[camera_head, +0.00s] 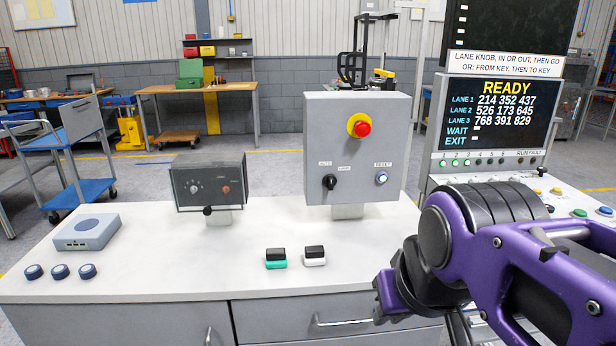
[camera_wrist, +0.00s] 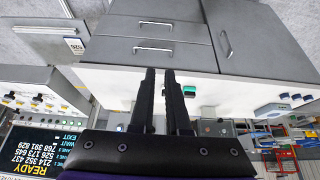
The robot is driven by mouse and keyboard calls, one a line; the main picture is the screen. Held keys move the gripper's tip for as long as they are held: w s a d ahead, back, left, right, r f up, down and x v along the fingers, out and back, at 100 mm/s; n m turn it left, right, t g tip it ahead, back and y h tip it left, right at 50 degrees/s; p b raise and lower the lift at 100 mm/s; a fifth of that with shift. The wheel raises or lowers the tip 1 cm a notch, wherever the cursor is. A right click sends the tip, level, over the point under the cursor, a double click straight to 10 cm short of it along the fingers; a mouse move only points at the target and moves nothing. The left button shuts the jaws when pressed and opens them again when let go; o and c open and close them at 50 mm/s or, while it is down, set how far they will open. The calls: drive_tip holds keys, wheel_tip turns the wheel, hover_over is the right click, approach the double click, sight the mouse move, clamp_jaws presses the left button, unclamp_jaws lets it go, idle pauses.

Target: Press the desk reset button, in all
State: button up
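A grey control box (camera_head: 318,130) stands upright on the white desk (camera_head: 160,240). Its reset button (camera_head: 381,177) is a small round blue-white button under a RESET label, at the lower right of the box face. A red mushroom button on yellow (camera_head: 361,126) and a black selector knob (camera_head: 329,182) share that face. My purple arm is at the right in the head view, in front of the desk and apart from the box; its fingertips are hidden there. In the wrist view my gripper (camera_wrist: 161,72) shows two dark fingers close together with a narrow gap, holding nothing visible.
Two rocker switches, one green-based (camera_head: 276,258) and one white-based (camera_head: 315,256), sit on the desk front. A small dark panel (camera_head: 209,183), a grey box (camera_head: 86,232) and three dark buttons (camera_head: 60,271) are further left. A READY screen (camera_head: 494,115) stands right.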

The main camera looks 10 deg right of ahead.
clamp_jaws()
idle(0.7)
idle(0.5)
